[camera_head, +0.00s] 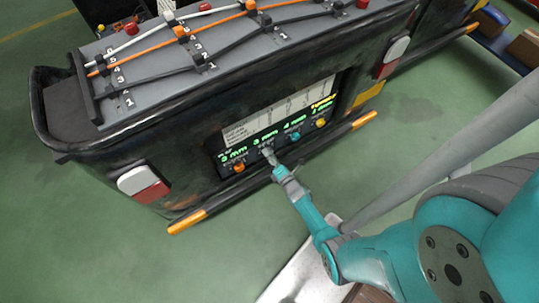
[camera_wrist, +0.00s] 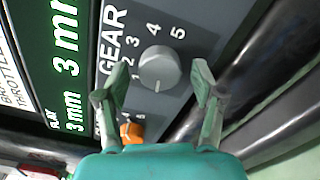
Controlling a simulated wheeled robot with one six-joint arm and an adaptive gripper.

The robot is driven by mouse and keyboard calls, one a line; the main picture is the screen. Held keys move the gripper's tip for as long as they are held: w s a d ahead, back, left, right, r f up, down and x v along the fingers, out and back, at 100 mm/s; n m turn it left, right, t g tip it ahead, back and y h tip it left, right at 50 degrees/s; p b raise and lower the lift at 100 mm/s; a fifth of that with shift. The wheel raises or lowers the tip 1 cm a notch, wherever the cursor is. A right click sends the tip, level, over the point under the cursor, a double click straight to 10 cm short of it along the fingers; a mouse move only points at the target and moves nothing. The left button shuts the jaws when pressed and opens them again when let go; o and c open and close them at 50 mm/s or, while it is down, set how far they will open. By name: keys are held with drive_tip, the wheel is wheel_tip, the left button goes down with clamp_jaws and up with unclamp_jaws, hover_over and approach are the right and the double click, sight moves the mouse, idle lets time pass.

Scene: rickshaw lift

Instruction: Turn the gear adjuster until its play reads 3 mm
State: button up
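The gear adjuster is a round grey knob (camera_wrist: 158,66) beside the printed word GEAR in the wrist view. Its small white mark points toward the bottom of that picture. My gripper (camera_wrist: 160,80) is open, with one finger on each side of the knob and a visible gap to both. The green readout (camera_wrist: 65,45) by the gear label shows 3 mm. In the head view my gripper (camera_head: 275,163) is at the panel's second position, under a green 3 mm readout (camera_head: 265,139), and largely hides the knob.
An orange knob (camera_head: 239,167), a teal knob (camera_head: 297,135) and a yellow knob (camera_head: 321,123) sit along the same panel. An orange-tipped bumper bar (camera_head: 188,221) runs below it. Coloured cables and levers (camera_head: 182,32) lie on top. Green floor (camera_head: 230,265) is open in front.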

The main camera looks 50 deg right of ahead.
drive_tip(key=v, duration=1.2)
drive_tip(key=shift+s+r, duration=0.1)
idle(0.4)
drive_tip(key=s+a+r+m+g+y, duration=0.1)
drive_tip(key=s+a+r+m+y, duration=0.1)
drive_tip(key=s+a+r+m, duration=1)
drive_tip(key=s+a+r+m+y, duration=0.1)
drive_tip(key=s+a+r+m, duration=0.1)
drive_tip(key=r, duration=0.6)
drive_tip(key=s+a+r+m+g+y, duration=0.1)
drive_tip(key=s+r+m, duration=0.1)
drive_tip(key=r, duration=0.7)
drive_tip(key=s+a+r+m+y, duration=0.1)
drive_tip(key=s+a+r+m, duration=0.1)
drive_tip(key=r, duration=0.7)
drive_tip(key=shift+s+a+m+g, duration=0.35)
drive_tip(key=shift+s+m, duration=0.25)
drive_tip(key=shift+s, duration=0.65)
